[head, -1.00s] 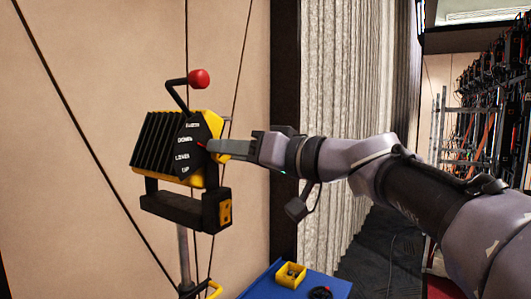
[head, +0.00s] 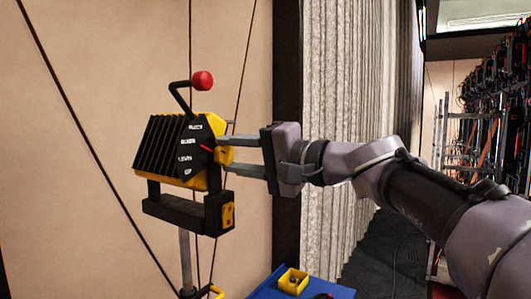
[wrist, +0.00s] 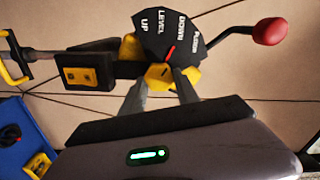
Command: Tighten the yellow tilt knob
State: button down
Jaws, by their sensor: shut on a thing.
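The yellow tilt knob (head: 224,155) sits on the right side of a black-and-yellow finned lamp head (head: 172,146). My gripper (head: 226,154) is shut on the knob, with one finger above and one below it in the head view. In the wrist view the knob (wrist: 158,76) shows between the two fingertips. A red pointer (wrist: 169,53) by the knob points towards the DOWN end of a black label plate (wrist: 160,30), which also reads LEVEL and UP. A bent black lever with a red ball (head: 202,81) rises from the lamp head.
A black bracket (head: 170,208) carries the lamp head on a grey pole (head: 185,255). Thin dark cables run close by. A blue surface (head: 265,290) with a yellow bin (head: 293,281) lies below my gripper. A grey curtain (head: 345,80) hangs behind my arm.

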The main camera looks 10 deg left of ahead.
jog(key=m+p, duration=0.2)
jog(key=m, duration=0.4)
jog(key=shift+m, duration=0.3)
jog(key=m+p, duration=0.2)
jog(key=m, duration=0.3)
jog(key=shift+f+p, duration=0.2)
jog(key=shift+p, duration=0.1)
jog(key=shift+m, duration=0.3)
jog(key=c, duration=0.9)
grip_release()
jog(key=b+v, duration=0.1)
jog(key=v, duration=1.6)
jog(key=shift+d, duration=0.25)
